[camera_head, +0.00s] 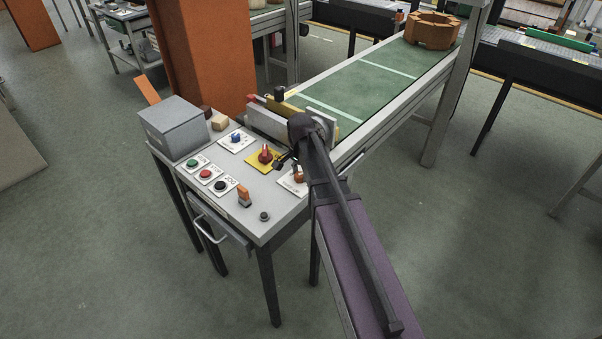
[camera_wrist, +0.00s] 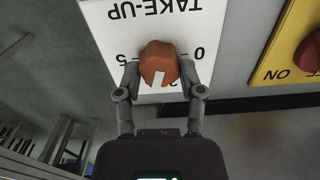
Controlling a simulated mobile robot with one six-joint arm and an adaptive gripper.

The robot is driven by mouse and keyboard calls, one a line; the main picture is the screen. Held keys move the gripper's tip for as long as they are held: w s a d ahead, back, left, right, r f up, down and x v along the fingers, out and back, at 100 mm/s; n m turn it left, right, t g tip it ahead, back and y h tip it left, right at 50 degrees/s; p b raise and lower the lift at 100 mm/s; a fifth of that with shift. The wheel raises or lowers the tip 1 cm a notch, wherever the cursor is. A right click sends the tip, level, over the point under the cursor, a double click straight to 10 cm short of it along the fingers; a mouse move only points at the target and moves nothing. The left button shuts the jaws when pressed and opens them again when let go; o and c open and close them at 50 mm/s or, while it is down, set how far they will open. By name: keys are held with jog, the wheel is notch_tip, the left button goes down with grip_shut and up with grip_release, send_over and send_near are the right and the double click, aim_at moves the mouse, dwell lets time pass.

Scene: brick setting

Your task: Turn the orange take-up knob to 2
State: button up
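The orange take-up knob (camera_wrist: 158,60) sits on a white plate (camera_wrist: 118,25) marked TAKE-UP, which reads upside down in the wrist view. A 0 shows to the knob's right and a 5 to its left; other digits are partly hidden. The knob's white mark points toward the bottom of the wrist view, slightly left. My gripper (camera_wrist: 159,72) has one finger on each side of the knob, and both appear to touch it. In the head view the knob (camera_head: 298,177) shows at the panel's right edge, partly covered by my arm.
A yellow plate with a red switch (camera_head: 265,154) is beside the take-up plate. Blue, green, red and black controls, an orange lever (camera_head: 244,196) and a grey box (camera_head: 172,128) share the panel. A green conveyor (camera_head: 355,85) runs behind, with a brown ring-shaped part (camera_head: 432,32) on it.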

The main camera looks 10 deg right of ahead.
jog(key=shift+c, duration=1.4)
jog(key=shift+d, duration=0.1)
jog(key=shift+w, duration=0.1)
jog(key=shift+n, duration=1.1)
jog(key=shift+a+n, duration=0.15)
jog(key=shift+n, duration=1.05)
jog(key=shift+a+n, duration=0.1)
jog(key=shift+n, duration=1.1)
